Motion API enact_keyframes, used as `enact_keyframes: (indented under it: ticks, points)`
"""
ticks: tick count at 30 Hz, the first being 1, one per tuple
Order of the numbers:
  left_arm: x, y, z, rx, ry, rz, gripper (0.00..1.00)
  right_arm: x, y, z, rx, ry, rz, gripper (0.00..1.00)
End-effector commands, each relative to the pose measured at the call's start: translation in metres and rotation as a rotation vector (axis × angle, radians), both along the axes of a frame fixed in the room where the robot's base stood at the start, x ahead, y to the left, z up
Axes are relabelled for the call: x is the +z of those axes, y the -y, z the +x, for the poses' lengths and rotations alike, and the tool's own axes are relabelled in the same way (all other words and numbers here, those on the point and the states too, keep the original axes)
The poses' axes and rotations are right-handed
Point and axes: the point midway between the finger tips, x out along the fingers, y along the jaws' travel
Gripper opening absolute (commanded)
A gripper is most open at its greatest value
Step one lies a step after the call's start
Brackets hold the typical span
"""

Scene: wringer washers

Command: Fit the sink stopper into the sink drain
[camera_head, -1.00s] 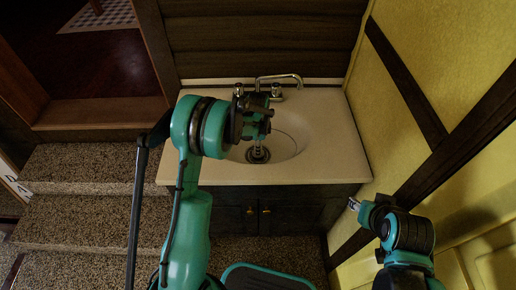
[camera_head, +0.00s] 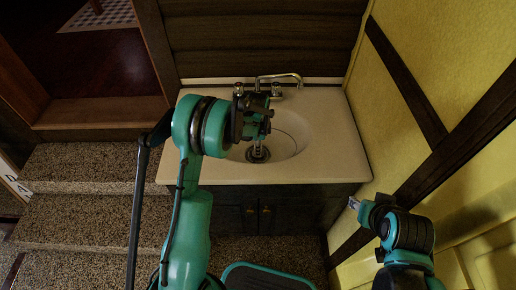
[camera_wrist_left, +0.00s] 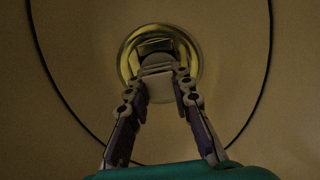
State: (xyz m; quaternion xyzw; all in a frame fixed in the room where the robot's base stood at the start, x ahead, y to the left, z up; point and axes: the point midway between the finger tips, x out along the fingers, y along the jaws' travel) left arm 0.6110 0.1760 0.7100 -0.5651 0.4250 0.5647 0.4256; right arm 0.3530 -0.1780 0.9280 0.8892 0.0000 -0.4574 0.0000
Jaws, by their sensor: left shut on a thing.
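The sink (camera_head: 315,128) is a cream basin in a counter. My left gripper (camera_head: 257,147) points down into it, over the dark round sink drain (camera_head: 258,156). In the left wrist view, the left gripper's fingers (camera_wrist_left: 160,88) are shut on a pale grey piece, the sink stopper (camera_wrist_left: 157,67). It lies within the outline of a shiny brass-coloured ring at the drain (camera_wrist_left: 193,52). I cannot tell whether the stopper is seated or just above the ring. My right gripper (camera_head: 353,203) is away from the sink, at the right in front of the cabinet.
A chrome faucet (camera_head: 280,78) with two handles stands behind the basin. A yellow wall with dark beams (camera_head: 408,90) closes the right side. Carpeted steps (camera_head: 85,165) are at the left. A dark cabinet (camera_head: 290,212) is under the counter.

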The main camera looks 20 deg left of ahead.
Motion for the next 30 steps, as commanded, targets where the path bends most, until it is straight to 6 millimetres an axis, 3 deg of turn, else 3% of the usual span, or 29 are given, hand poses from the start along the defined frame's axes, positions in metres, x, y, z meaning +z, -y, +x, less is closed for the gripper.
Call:
enact_keyframes:
  ticks: [30]
  points:
    - [-0.0057,0.0001,-0.0004,0.0,-0.001,0.0,0.0,-0.0001,0.0,0.0,0.0,0.0,0.0,0.4]
